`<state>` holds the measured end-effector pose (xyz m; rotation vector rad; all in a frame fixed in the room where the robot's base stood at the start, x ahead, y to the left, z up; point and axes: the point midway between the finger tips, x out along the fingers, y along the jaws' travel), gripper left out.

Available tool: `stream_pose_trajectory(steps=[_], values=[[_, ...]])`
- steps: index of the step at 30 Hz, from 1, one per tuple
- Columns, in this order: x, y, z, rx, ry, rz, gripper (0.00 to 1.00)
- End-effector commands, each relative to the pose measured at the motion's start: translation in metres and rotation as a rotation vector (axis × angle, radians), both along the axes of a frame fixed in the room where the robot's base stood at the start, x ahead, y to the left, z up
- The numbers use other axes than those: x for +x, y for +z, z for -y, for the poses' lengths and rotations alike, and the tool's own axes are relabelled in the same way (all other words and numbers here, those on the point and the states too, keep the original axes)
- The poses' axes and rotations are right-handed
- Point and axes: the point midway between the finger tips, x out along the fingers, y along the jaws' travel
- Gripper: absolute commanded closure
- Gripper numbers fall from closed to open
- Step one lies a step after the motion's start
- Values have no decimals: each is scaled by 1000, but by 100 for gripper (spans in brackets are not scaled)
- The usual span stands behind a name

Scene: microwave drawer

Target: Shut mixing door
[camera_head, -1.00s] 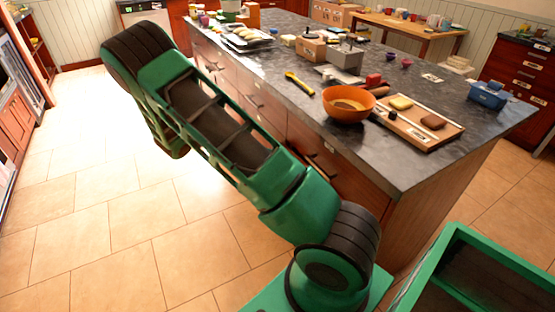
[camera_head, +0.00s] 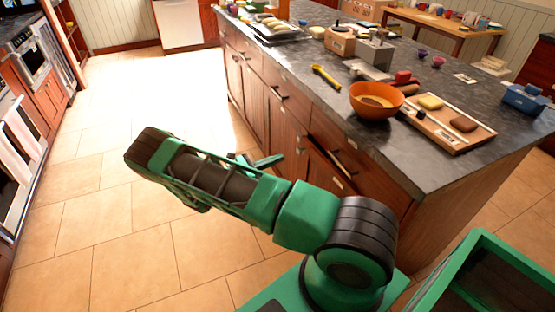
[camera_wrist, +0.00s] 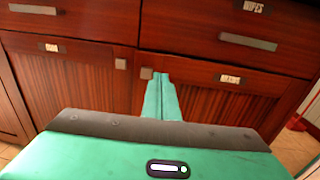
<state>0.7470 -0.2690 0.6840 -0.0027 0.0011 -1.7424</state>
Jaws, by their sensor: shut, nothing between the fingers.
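In the wrist view the right door (camera_wrist: 215,98) has a small label that I cannot read for certain, so I cannot confirm which one is the mixing door. The left door (camera_wrist: 75,85) also has a label. In the head view the nearer door (camera_head: 322,172) shows a dark gap along its top edge and looks slightly ajar. My gripper (camera_head: 268,161) also shows beside the island, partly behind my arm; contact is unclear.
Drawers with bar handles (camera_wrist: 248,41) sit above the doors. An orange bowl (camera_head: 377,101), a wooden board (camera_head: 462,138) and other items stand on the dark countertop (camera_head: 395,165). The tiled floor (camera_head: 110,215) to the left is open; ovens line the far left.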

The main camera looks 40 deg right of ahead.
Motion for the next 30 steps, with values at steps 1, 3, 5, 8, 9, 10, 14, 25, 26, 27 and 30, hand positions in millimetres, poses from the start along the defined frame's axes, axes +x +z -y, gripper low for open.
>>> stream_pose_trajectory(steps=[1, 3, 5, 8, 9, 10, 14, 25, 26, 27, 30], values=[[-3, 0, 10, 0, -4, 0, 100], [-5, 0, 23, 0, -5, 0, 100], [-7, 0, 34, 1, -5, -1, 100], [-10, 0, 52, 1, -5, 0, 100], [-11, 0, 60, 1, -5, 1, 100], [-13, 0, 65, 1, -6, 1, 100], [-16, 0, 87, 1, -4, 1, 100], [-20, 0, 115, 1, -1, 1, 100], [-20, 0, 115, 1, -1, 1, 100], [-20, 0, 116, 1, -1, 1, 100], [-20, 0, 116, 1, -1, 1, 100]])
